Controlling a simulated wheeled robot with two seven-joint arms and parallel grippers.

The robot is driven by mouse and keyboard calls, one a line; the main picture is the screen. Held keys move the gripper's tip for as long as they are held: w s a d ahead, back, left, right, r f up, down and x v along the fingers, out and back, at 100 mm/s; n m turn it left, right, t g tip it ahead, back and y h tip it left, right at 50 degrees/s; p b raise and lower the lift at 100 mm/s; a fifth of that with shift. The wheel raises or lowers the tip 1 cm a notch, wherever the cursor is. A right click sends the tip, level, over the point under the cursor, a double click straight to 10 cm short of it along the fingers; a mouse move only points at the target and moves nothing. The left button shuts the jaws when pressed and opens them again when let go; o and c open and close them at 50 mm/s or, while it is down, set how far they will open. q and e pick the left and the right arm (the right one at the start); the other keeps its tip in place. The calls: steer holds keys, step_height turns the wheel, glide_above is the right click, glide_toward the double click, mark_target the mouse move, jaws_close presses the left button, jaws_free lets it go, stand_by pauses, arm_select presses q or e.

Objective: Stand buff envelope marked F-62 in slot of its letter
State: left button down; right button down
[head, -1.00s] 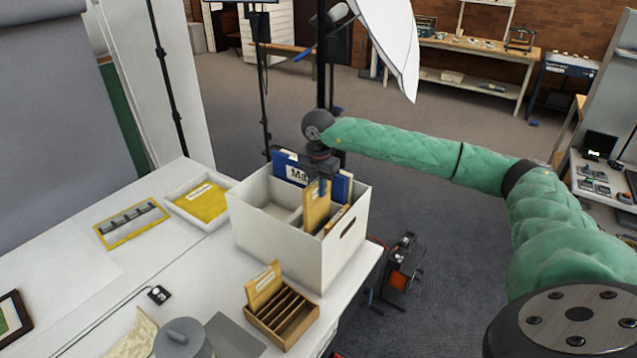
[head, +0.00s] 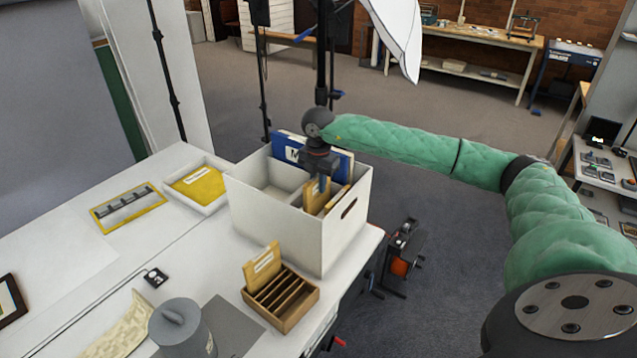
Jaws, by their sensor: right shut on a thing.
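A buff envelope (head: 312,196) is in my right gripper (head: 322,182), which points down over the white archival box (head: 290,231). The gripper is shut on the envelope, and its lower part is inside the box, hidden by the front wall. Its marking is too small to read. Another buff item (head: 338,200) stands just to its right in the box. A blue folder with a white label (head: 338,163) stands at the back of the box. My left gripper is not in view.
A wooden slotted rack (head: 283,298) holding a buff card (head: 262,265) stands in front of the box. A white tray with a yellow envelope (head: 200,187) lies to the left. A grey lidded canister (head: 181,326) stands at the front. The box is near the table's right edge.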

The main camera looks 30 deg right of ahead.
stand_by(0.6)
steer(key=c, duration=1.3)
jaws_free()
steer(key=shift+c, duration=0.2)
